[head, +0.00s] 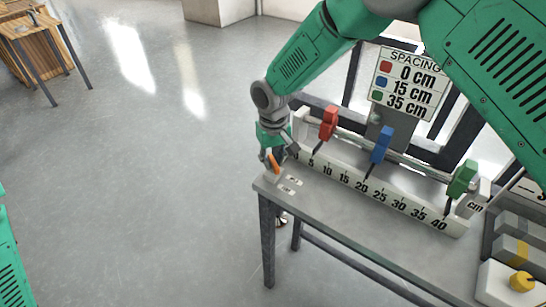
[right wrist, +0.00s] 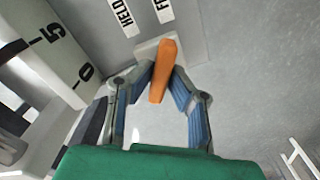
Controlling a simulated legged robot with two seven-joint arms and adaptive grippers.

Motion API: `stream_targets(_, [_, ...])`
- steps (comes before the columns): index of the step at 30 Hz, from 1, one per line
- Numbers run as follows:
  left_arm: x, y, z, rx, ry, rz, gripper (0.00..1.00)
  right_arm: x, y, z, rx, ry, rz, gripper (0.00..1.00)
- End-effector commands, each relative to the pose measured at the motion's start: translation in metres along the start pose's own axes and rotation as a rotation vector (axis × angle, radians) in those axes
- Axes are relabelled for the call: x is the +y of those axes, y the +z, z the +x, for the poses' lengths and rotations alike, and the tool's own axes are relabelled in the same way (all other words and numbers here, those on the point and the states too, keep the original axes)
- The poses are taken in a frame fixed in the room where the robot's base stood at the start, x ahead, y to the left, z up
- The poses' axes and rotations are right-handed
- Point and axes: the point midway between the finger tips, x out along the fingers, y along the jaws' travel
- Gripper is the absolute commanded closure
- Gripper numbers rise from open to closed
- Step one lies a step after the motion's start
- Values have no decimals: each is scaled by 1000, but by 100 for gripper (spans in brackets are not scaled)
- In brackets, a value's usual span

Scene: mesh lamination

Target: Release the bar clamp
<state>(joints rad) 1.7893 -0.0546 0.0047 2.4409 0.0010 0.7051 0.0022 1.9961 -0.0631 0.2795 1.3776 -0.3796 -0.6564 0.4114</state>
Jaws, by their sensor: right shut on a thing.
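The orange lever (right wrist: 163,72) stands on a small pale base (right wrist: 146,50) at the left end of the grey table. It also shows in the head view (head: 274,163). My right gripper (right wrist: 160,85) has its two fingers on either side of the lever and is shut on it. In the right wrist view the lever's far end lies near two white labels, one reading "HELD" (right wrist: 122,14) and one cut off after "F" (right wrist: 164,9). The white bar with the scale (head: 372,186) lies along the table. My left gripper is not in view.
Red (head: 328,124), blue (head: 381,145) and green (head: 462,180) clamps sit along the rail above the scale. A spacing sign (head: 408,82) stands behind. A grey box and a yellow knob (head: 521,281) are at the lower right.

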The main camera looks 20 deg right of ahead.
Motion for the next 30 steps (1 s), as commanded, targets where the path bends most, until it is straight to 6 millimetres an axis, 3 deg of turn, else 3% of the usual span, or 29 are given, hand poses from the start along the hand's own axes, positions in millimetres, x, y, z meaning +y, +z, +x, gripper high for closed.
stream_targets(15, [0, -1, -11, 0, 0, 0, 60, 0, 7, 3, -19, -3, -439, 100])
stream_targets(30, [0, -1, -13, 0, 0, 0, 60, 1, 6, 4, -19, -2, -607, 100])
